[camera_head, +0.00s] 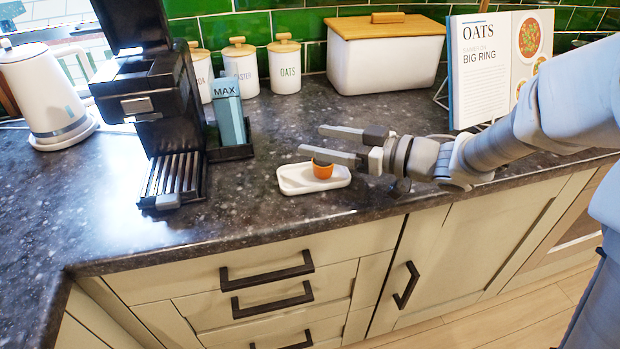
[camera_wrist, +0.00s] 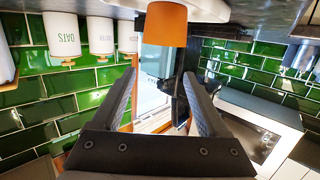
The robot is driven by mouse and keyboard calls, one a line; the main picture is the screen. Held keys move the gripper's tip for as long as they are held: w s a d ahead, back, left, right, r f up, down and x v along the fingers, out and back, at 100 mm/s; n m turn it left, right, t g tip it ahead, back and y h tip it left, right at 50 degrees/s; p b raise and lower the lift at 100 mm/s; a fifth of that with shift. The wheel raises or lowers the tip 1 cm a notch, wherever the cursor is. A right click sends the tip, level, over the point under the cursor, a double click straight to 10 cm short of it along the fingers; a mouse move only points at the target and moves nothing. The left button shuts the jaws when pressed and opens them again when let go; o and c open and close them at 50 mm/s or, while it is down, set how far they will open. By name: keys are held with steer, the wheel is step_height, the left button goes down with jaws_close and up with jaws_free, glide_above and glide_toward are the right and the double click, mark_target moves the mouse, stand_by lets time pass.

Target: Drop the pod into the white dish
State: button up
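The orange pod (camera_head: 322,169) stands upright in the small white dish (camera_head: 296,187) on the dark counter, towards its front edge. In the wrist view, which looks upside down, the pod (camera_wrist: 167,26) and part of the dish (camera_wrist: 214,10) show at the top. My gripper (camera_head: 314,141) reaches in from the right, level, with its fingers pointing left just above and behind the dish. In the wrist view my gripper (camera_wrist: 158,76) has its two fingers wide apart. Nothing is between them, and the pod is clear of both.
A black coffee machine (camera_head: 170,110) with its lid raised stands left of the dish, with a blue MAX container (camera_head: 229,112) beside it. Behind are white canisters (camera_head: 285,66), a bread box (camera_head: 385,58) and an open cookbook (camera_head: 490,65). A kettle (camera_head: 42,90) stands far left.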

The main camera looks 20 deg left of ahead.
steer(key=shift+o, duration=0.3)
steer(key=shift+d, duration=0.3)
steer(key=p+v, duration=0.3)
steer(key=v, duration=1.4)
steer(key=shift+s+a, duration=0.1)
steer(key=shift+s, duration=0.05)
